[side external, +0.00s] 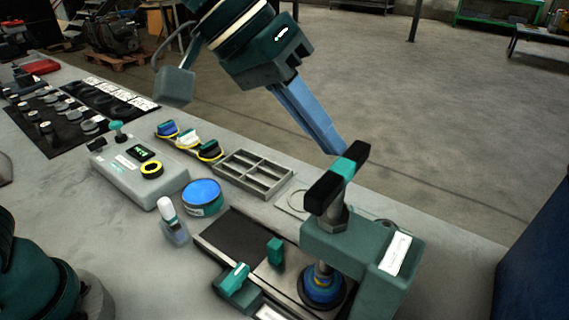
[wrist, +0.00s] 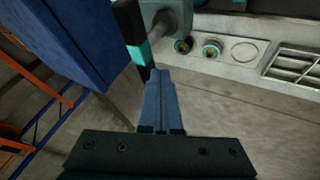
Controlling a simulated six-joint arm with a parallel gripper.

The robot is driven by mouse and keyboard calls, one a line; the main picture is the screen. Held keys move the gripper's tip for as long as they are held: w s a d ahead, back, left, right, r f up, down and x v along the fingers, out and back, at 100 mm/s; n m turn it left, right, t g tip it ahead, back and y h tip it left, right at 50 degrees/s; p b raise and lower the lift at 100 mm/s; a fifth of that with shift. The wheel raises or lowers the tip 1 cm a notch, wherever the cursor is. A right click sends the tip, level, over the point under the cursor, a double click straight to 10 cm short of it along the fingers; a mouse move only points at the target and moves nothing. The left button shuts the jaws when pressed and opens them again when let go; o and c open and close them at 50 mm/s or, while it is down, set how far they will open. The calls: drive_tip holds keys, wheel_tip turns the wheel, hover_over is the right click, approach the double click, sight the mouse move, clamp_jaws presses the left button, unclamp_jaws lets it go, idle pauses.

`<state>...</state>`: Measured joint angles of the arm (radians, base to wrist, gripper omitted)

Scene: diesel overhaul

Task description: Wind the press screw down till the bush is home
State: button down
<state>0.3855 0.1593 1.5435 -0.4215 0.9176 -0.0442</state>
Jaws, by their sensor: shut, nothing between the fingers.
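The press (side external: 345,240) is a teal frame at the front right of the bench. Its screw carries a black crossbar (side external: 325,192) with a teal middle, which also shows in the wrist view (wrist: 128,22). Below the screw sits a round blue part (side external: 322,284) with a yellowish band, probably the bush; how deep it is seated cannot be told. My gripper (side external: 333,148) has its long blue fingers shut and empty, pointing down beside the far end of the crossbar. In the wrist view the fingertips (wrist: 160,74) are close to that bar end; contact cannot be told.
A grey divided tray (side external: 253,174), a blue-topped tin (side external: 202,193) and a grey box with a display (side external: 138,175) stand left of the press. A teal clamp-like block (side external: 234,281) is near its base. Open floor lies beyond the bench; a blue cabinet (side external: 540,240) stands right.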

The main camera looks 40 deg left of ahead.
sight(363, 148)
drive_tip(key=shift+w+m, duration=0.15)
drive_tip(key=shift+m, duration=0.25)
drive_tip(key=m+g, duration=0.1)
drive_tip(key=w+d+m+g+h, duration=0.1)
drive_tip(key=m, duration=0.1)
drive_tip(key=shift+w+d, duration=0.1)
drive_tip(key=shift+d, duration=0.4)
drive_tip(key=shift+w+d+f+m+g, duration=0.15)
drive_tip(key=shift+d+m+g, duration=0.1)
drive_tip(key=shift+m+g, duration=0.45)
drive_tip(key=shift+d+m, duration=0.2)
drive_tip(key=shift+m, duration=0.1)
drive_tip(key=shift+d, duration=1.05)
